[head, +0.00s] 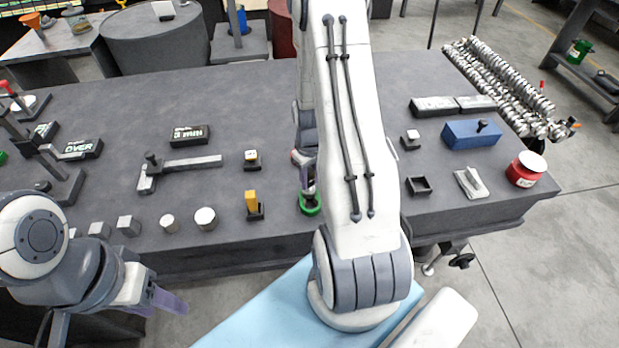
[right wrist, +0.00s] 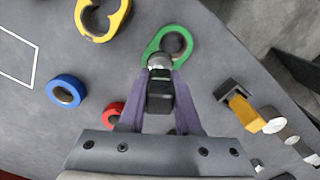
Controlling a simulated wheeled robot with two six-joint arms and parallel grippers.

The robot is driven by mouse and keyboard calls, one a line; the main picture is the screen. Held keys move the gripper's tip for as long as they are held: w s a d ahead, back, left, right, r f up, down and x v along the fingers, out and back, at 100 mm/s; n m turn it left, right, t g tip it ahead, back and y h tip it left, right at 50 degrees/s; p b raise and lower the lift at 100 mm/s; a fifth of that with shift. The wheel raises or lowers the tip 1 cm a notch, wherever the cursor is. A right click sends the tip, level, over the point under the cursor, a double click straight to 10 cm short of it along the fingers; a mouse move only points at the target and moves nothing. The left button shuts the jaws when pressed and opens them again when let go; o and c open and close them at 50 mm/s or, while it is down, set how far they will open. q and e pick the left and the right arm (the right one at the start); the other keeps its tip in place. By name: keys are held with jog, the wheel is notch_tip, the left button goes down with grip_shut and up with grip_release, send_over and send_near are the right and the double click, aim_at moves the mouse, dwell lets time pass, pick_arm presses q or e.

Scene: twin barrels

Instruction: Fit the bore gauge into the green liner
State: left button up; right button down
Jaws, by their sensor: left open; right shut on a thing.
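The green liner (right wrist: 152,47) lies on the bench in the right wrist view, with one dark round opening showing at its upper right. It also shows at the bench's front edge in the head view (head: 312,210), partly hidden by my right arm. My right gripper (right wrist: 160,92) is shut on the bore gauge (right wrist: 159,63), a dark body with a silver round head. The head overlaps the liner's near lower part; I cannot tell whether it is above it or inside. My left gripper (head: 168,302) is open and empty, in front of the bench.
Yellow (right wrist: 88,22), blue (right wrist: 66,91) and red (right wrist: 112,114) rings lie near the liner. A yellow block in a dark holder (head: 252,206) stands left of it in the head view. Small metal cylinders (head: 206,218) stand along the front edge. A blue box (head: 471,134) is at the right.

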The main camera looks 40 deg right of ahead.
jog(key=shift+f+b, duration=0.75)
jog(key=shift+f, duration=0.35)
jog(key=c, duration=0.5)
grip_release()
notch_tip(320, 180, up, 11)
jog(key=shift+f, duration=0.2)
